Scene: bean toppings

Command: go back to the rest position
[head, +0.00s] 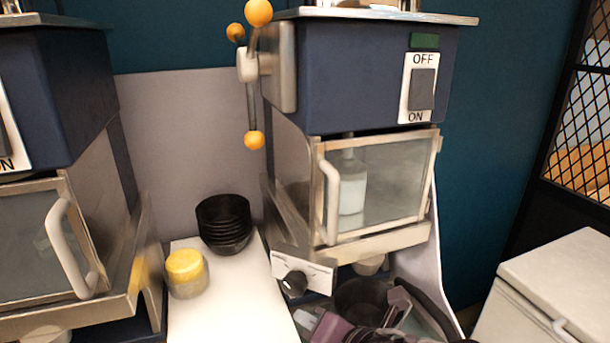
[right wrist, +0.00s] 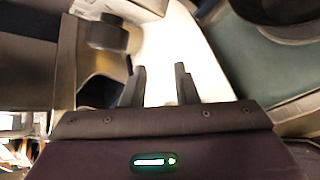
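My right gripper (head: 312,322) is at the bottom of the head view, low in front of the right machine (head: 355,85) and partly cut off by the frame edge. In the right wrist view my right gripper (right wrist: 160,80) has its two dark fingers apart, with nothing between them. My left gripper is not in view.
A stack of black bowls (head: 224,222) and a yellow-topped jar (head: 186,273) stand on the white counter (head: 225,310) between two blue machines. A dark bowl (head: 358,297) sits under the right machine, close to my right arm. The machine's black knob (head: 293,284) is near my gripper. A white chest (head: 560,275) stands at right.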

